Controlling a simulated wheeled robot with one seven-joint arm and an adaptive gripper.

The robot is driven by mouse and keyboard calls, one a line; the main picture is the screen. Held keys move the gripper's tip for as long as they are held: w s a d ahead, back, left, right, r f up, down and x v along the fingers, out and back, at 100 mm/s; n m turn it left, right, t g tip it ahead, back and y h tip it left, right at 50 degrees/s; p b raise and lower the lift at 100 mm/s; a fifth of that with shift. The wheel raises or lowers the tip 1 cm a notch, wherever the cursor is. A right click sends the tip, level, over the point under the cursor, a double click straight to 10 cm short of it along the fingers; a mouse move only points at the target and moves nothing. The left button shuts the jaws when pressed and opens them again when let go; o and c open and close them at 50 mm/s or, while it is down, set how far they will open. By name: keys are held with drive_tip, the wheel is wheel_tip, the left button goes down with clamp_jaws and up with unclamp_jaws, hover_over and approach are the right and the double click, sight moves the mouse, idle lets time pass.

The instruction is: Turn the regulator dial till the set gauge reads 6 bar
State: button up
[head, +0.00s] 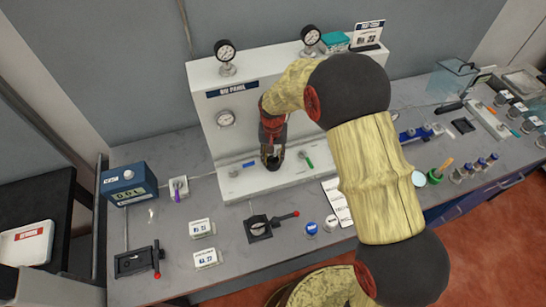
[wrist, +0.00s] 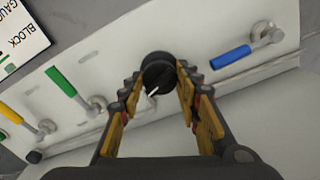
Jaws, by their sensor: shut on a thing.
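The regulator dial (wrist: 158,74) is a round black knob with a white pointer line, on the pale panel base. My gripper (wrist: 158,82) is shut on the dial, a finger on each side of it. In the head view my gripper (head: 272,160) reaches down to the base, and the dial is mostly hidden below it. A white-faced gauge (head: 225,118) is on the panel front. Two black-rimmed gauges stand on top, one at the left (head: 225,50) and one at the right (head: 311,36). Which is the set gauge and what each reads are too small to tell.
A blue lever (wrist: 231,57) and a green lever (wrist: 62,82) flank the dial on the base. A yellow lever (wrist: 17,117) is farther left in the wrist view. A black clamp (head: 259,229) with a red-tipped handle stands on the bench in front of the panel.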

sight(273, 157)
drive_tip(key=o, duration=1.1)
drive_tip(key=shift+o, duration=0.3)
wheel_tip(273, 157, up, 12)
idle(0.3)
